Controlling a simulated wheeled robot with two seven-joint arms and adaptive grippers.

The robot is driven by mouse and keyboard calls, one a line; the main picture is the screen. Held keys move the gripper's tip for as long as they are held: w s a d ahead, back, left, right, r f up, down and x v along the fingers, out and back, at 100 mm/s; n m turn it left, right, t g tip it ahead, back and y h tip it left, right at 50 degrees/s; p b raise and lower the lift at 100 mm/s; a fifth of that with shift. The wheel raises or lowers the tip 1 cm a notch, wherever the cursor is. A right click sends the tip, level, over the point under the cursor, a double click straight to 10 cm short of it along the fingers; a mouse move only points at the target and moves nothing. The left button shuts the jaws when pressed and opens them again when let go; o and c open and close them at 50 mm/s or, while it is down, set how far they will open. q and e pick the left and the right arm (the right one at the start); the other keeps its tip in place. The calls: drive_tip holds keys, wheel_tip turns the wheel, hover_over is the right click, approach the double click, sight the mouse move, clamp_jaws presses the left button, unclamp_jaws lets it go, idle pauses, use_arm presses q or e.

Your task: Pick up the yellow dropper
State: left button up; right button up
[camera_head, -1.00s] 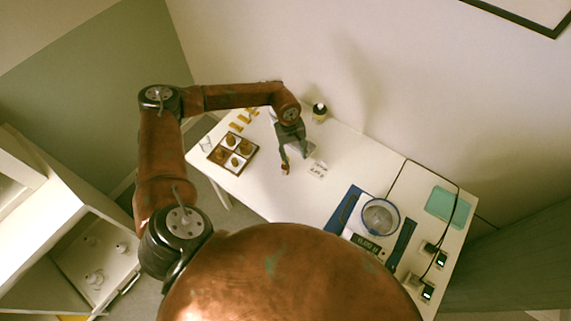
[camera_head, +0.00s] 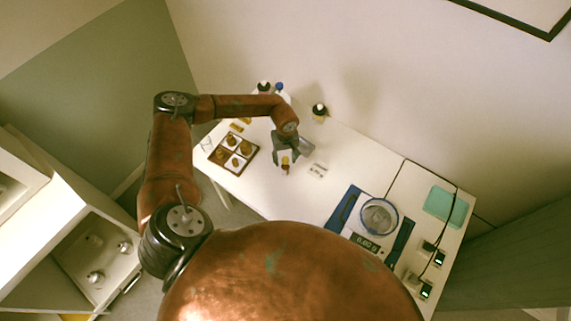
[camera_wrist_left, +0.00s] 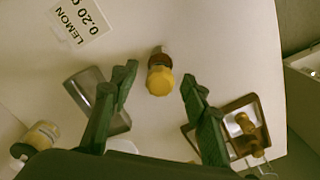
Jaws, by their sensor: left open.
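My right gripper is not in view.
A brown compartment tray (camera_head: 222,166) is left of the gripper. A dark-capped bottle (camera_head: 319,113) stands behind. A scale (camera_head: 369,244) stands to the right.

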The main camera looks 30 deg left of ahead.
use_arm(q)
drive_tip(key=c, duration=0.7)
drive_tip(key=shift+c, duration=0.2)
wheel_tip(320, 180, up, 10)
drive_tip(key=shift+r+b, duration=0.1)
drive_tip(key=shift+b, duration=0.45)
